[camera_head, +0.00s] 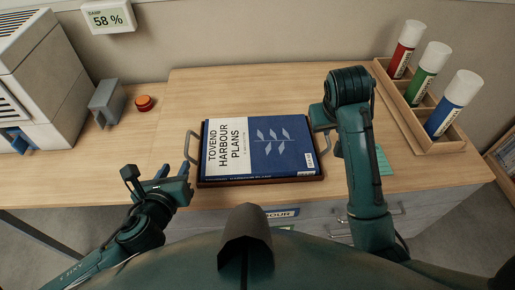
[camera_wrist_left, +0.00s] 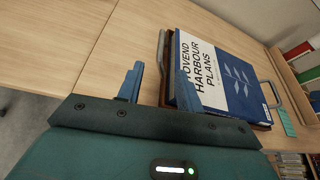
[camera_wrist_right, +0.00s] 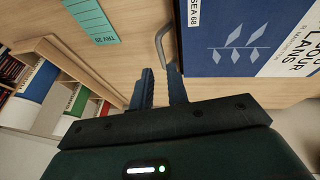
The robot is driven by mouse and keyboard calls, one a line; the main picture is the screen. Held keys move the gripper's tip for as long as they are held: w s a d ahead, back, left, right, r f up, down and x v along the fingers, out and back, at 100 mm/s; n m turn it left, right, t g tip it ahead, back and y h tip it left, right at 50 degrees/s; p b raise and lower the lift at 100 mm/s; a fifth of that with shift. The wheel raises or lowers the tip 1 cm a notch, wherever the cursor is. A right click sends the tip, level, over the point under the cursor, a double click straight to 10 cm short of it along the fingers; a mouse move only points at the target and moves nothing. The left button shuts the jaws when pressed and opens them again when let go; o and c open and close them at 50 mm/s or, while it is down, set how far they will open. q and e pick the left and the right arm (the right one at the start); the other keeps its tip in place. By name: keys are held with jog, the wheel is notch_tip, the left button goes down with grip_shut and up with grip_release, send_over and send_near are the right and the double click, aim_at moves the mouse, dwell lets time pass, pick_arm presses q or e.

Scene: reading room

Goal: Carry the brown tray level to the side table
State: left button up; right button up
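The brown tray (camera_head: 262,182) lies flat on the wooden desk, with a grey handle at each end. A thick blue and white book titled Tovend Harbour Plans (camera_head: 262,146) lies on it and hides most of it. My left gripper (camera_head: 174,169) is open, just short of the tray's left handle (camera_head: 190,147); in the left wrist view the handle (camera_wrist_left: 161,55) shows beyond the fingers. My right gripper (camera_wrist_right: 161,85) is open at the right handle (camera_wrist_right: 159,45), whose bar runs towards the gap between the fingers. In the head view my right arm hides those fingertips.
A wooden rack (camera_head: 423,125) with red, green and blue tubes stands at the right. A teal card (camera_head: 384,162) lies beside my right arm. The desk behind the tray is clear.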

aim_at(186, 146)
jog(key=shift+f, duration=0.1)
